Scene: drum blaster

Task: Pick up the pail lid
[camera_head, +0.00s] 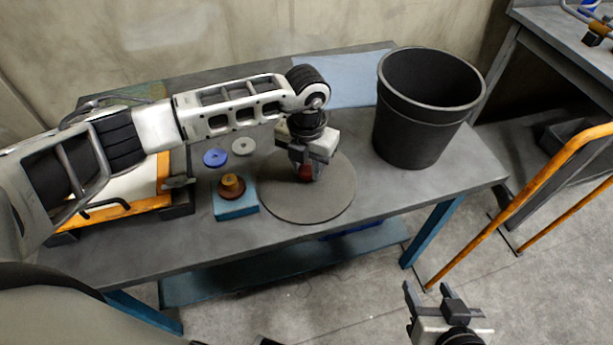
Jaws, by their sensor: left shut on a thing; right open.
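The pail lid (328,201) is a flat dark grey disc lying on the workbench, near its front edge. A red knob (305,173) shows at the lid's middle, partly hidden by my gripper. My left gripper (305,175) points down over the lid and is shut on the red knob. The lid looks flat on the bench; I cannot tell whether it is lifted at all. The black pail (418,125) stands upright and open at the right end of the bench. My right gripper (437,298) is open and empty, low in front of the bench.
On the grey bench (110,251), left of the lid, are a blue block (236,207) with an orange-brown knob (232,187), a blue disc (215,158), a grey disc (243,146) and an orange-edged frame (163,175). A blue sheet (345,80) lies behind. An orange rail (530,190) stands right.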

